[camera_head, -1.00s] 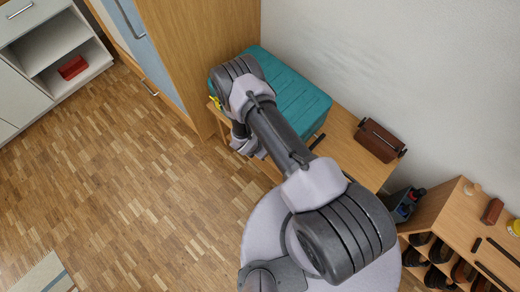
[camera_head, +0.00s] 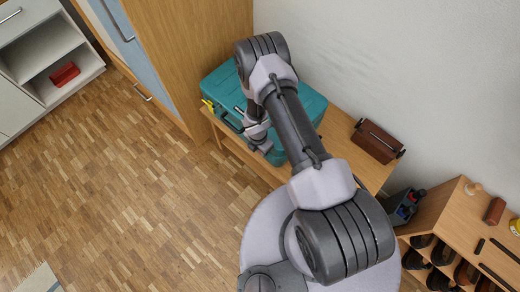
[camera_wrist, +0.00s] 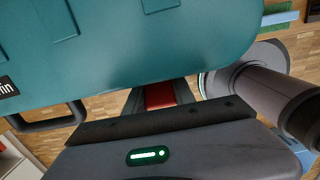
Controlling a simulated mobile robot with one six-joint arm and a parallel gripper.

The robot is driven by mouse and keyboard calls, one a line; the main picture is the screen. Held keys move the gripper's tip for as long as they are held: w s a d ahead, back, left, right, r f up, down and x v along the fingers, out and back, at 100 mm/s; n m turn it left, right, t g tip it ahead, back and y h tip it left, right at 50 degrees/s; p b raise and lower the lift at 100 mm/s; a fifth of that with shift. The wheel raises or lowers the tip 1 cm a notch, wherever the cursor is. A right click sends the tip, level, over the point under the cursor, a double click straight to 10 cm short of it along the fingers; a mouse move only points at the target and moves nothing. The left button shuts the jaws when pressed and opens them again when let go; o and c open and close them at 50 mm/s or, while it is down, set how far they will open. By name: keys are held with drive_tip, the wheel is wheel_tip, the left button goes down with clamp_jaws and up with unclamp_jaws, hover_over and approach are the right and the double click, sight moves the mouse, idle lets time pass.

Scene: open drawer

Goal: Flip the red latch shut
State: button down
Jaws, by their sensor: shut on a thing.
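A teal case (camera_head: 308,103) rests on a wooden bench, partly covered by my arm. In the wrist view its teal face (camera_wrist: 120,50) fills the upper part, with a dark handle (camera_wrist: 45,122) at the left. The red latch (camera_wrist: 159,95) sits at the case's edge, between my fingers. My gripper (camera_wrist: 160,100) is shut on it; the fingers hide its sides. In the head view my gripper (camera_head: 262,142) is at the case's front side, and the red latch is hidden there. A yellow piece (camera_head: 208,104) shows at the case's left end.
The wooden bench (camera_head: 345,145) carries a brown box (camera_head: 378,141) to the right of the case. A tall wooden cabinet (camera_head: 195,60) stands close on the left, and the wall lies behind. A shoe rack (camera_head: 455,225) is at the right. The floor (camera_head: 130,180) at front left is clear.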

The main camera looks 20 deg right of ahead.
drive_tip(key=c, duration=1)
unclamp_jaws()
drive_tip(key=shift+c, duration=0.2)
wheel_tip(320, 180, up, 17)
drive_tip(key=a+p, duration=0.1)
drive_tip(key=p, duration=0.8)
drive_tip(key=shift+s+r, duration=0.2)
drive_tip(key=shift+s, duration=0.15)
